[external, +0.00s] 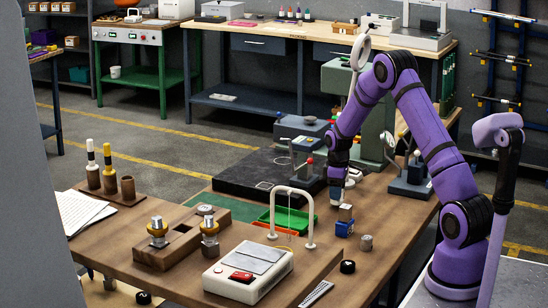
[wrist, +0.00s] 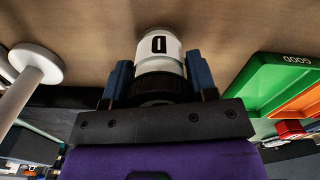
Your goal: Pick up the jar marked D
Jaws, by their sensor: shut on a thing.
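In the external view my gripper (external: 337,194) points down over the bench, and the jar is too small to make out there.
A green bin marked GOOD (wrist: 262,84) and an orange bin (wrist: 305,98) lie beside the jar. A white post with a disc (wrist: 36,64) stands on the other side.

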